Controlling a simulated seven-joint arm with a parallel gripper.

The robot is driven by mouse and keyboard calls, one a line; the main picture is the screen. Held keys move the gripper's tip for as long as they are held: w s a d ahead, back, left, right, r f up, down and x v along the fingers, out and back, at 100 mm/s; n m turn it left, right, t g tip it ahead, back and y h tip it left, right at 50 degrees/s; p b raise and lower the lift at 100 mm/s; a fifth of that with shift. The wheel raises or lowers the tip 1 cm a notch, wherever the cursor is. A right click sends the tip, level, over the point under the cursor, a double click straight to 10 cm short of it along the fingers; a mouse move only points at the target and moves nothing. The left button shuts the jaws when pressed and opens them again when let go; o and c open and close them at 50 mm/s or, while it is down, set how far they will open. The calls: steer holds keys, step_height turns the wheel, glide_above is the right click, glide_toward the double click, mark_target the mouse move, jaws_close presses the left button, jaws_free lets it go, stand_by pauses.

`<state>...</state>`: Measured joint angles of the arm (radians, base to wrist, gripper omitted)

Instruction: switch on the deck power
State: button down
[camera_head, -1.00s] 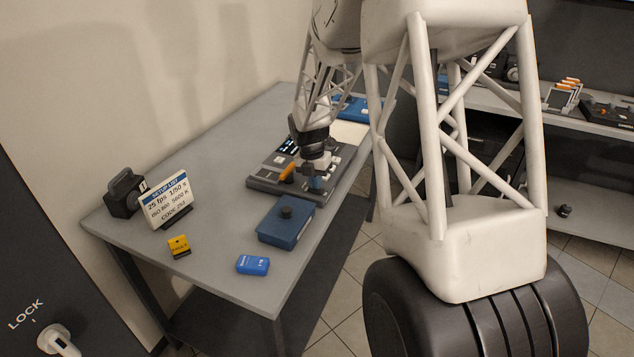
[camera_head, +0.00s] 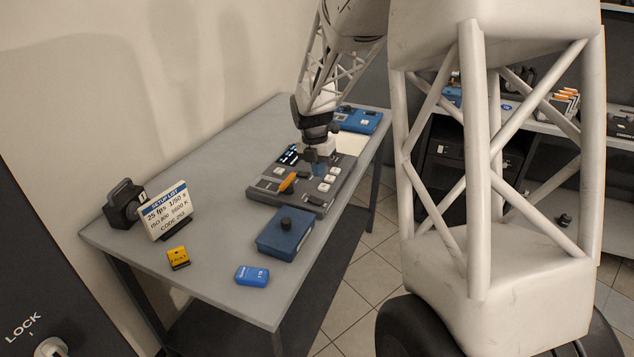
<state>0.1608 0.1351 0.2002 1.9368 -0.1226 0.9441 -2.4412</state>
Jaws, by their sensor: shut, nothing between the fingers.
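The grey control deck (camera_head: 300,203) lies on the table, with white square buttons (camera_head: 329,179), an orange lever (camera_head: 288,182) and a small dark display (camera_head: 290,155) showing pale lit marks. My gripper (camera_head: 320,170) points down over the middle of the deck, right of the orange lever. Its bluish fingertips are shut and hold nothing. I cannot tell whether they touch the deck. The gripper and wrist hide part of the deck's middle and back. A power switch cannot be made out with certainty.
A blue box with a black knob (camera_head: 286,233) stands in front of the deck. A blue card-like device (camera_head: 252,276), a yellow tag (camera_head: 178,258), a setup sign (camera_head: 168,211) and a black device (camera_head: 125,204) are nearer. A blue unit (camera_head: 358,120) is behind. The table's left middle is clear.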

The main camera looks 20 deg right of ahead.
steer(key=shift+s+d+r, duration=0.15)
steer(key=shift+r, duration=1.25)
steer(key=shift+s+d+r, duration=0.1)
steer(key=shift+r, duration=1.25)
steer(key=s+a+r+m+t, duration=0.1)
steer(key=s+a+r+m, duration=0.4)
steer(key=s, duration=0.4)
steer(key=s+a+r+m+t, duration=0.1)
steer(key=s+a+r+m, duration=0.2)
steer(key=s+m, duration=0.55)
steer(key=s+a+f+m, duration=0.1)
steer(key=s+a+m, duration=0.1)
steer(key=s+m, duration=0.5)
steer(key=s+a+m+t+y, duration=0.1)
steer(key=s+a+m, duration=0.2)
steer(key=s, duration=1.1)
steer(key=m, duration=0.3)
steer(key=shift+f+m+t, duration=0.3)
steer(key=shift+f+m, duration=0.05)
